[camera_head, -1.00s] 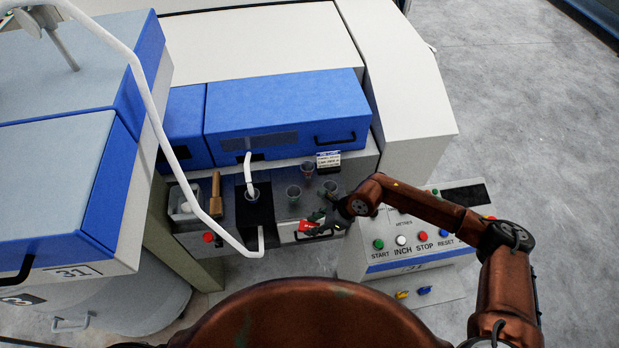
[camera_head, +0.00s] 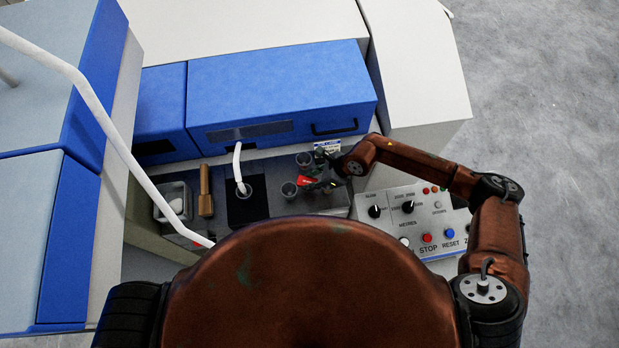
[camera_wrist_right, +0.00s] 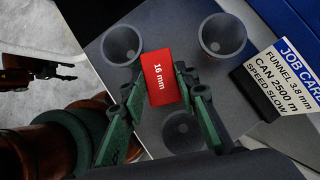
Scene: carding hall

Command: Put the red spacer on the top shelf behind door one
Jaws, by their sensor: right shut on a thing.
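The red spacer (camera_head: 307,180) is a small flat block; the right wrist view shows the spacer (camera_wrist_right: 160,85) with "16 mm" printed on it. My right gripper (camera_head: 318,184) is shut on it, a green finger on each side in the right wrist view (camera_wrist_right: 160,98). The spacer is above the grey bench top among the funnels. I see no open door, shelf or door number.
Grey funnels (camera_head: 289,190) (camera_wrist_right: 222,35) stand close around the spacer. A job card (camera_wrist_right: 285,80) stands beside them. A blue cover (camera_head: 285,90) with a black handle is behind. A control panel (camera_head: 425,215) is to the right; a white curved tube (camera_head: 95,100) crosses the left.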

